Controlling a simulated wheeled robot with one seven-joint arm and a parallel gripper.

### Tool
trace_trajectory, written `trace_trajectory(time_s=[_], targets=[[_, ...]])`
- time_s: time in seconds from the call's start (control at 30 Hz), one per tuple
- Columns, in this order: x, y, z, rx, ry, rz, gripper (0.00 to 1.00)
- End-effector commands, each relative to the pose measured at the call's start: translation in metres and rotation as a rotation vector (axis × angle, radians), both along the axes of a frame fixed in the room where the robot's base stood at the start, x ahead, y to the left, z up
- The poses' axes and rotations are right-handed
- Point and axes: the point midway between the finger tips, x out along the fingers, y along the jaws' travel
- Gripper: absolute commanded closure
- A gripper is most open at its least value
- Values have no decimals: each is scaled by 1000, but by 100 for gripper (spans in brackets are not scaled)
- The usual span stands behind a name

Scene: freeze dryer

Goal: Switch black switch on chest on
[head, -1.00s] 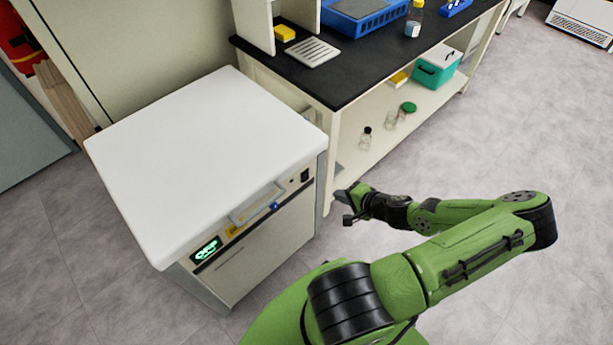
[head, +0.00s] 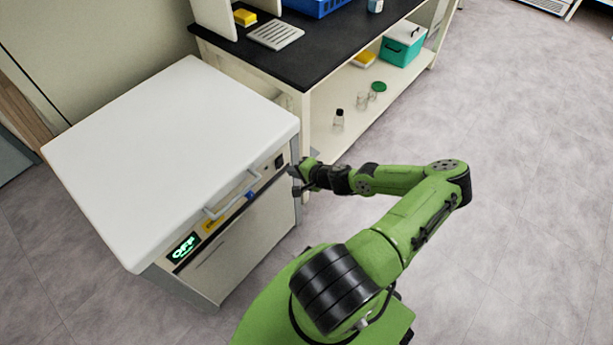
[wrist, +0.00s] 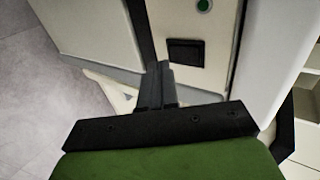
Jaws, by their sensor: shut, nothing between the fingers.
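The white chest freeze dryer (head: 170,150) stands at the left in the head view, with a green-lit display (head: 184,246) on its front panel that reads OFF. The black switch (head: 279,161) is at the right end of that panel. In the wrist view the black rocker switch (wrist: 186,52) sits on the pale panel, just beyond and slightly right of the fingertips. My gripper (wrist: 164,70) is shut and empty, its fingers pointing at the panel close to the switch. I cannot tell whether the fingertips touch it. In the head view my gripper (head: 296,178) is at the chest's right front corner.
A grey handle (head: 232,196) sticks out from the chest's front beside a blue part. A lab bench (head: 300,75) with a lower shelf stands behind and to the right. A green round button (wrist: 204,5) is near the switch. Open floor lies at the right.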

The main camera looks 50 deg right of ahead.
Motion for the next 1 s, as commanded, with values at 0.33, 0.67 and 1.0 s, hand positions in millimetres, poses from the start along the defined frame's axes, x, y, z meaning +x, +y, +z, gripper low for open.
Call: trace_trajectory(time_s=[0.33,0.67,1.0], targets=[[28,0,-2,-2,-1,-1,100],[32,1,-4,-2,2,1,100],[32,1,3,-1,-1,1,100]])
